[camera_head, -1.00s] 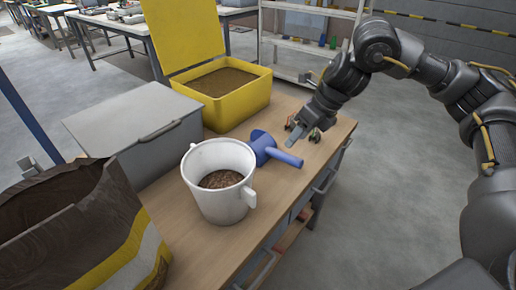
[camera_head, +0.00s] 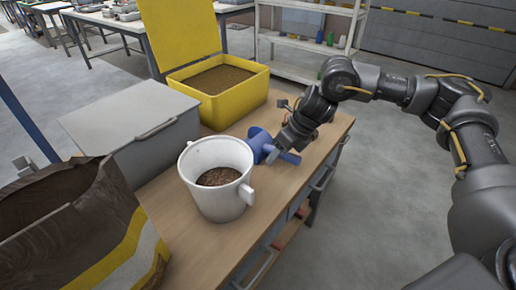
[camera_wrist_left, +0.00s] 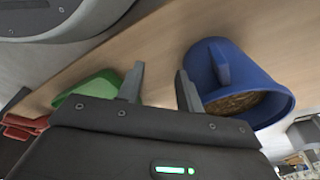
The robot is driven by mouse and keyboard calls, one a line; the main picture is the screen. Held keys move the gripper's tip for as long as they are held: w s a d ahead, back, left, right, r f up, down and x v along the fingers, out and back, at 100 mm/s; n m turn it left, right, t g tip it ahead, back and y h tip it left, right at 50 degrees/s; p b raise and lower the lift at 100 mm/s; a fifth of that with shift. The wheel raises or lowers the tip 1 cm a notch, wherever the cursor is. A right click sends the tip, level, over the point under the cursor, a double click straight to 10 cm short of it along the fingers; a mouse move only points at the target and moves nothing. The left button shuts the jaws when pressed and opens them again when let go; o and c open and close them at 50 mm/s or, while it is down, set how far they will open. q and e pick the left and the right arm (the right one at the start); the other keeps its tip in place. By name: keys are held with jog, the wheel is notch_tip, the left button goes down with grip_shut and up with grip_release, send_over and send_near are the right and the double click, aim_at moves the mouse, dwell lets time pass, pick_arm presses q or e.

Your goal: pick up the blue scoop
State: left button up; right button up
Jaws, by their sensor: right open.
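The blue scoop (camera_head: 258,138) lies on the wooden bench, just right of the white bucket and in front of the yellow bin. Its handle (camera_head: 291,158) points right, toward the bench edge. My right gripper (camera_head: 277,156) is open, with its fingers at the handle, partly covering it. I cannot tell whether the fingers straddle or touch it. My left gripper shows only in the left wrist view (camera_wrist_left: 159,80). It is open with nothing between its fingers, and a blue container (camera_wrist_left: 268,78) with brown contents is beside its right finger.
The white bucket (camera_head: 222,205) holds brown pellets. The open yellow bin (camera_head: 222,108) and a grey lidded box (camera_head: 130,115) stand behind it. An open brown sack (camera_head: 120,225) is at left. The bench front right is clear. A green object (camera_wrist_left: 92,90) shows in the left wrist view.

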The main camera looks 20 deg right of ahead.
grip_shut()
dwell(0.3)
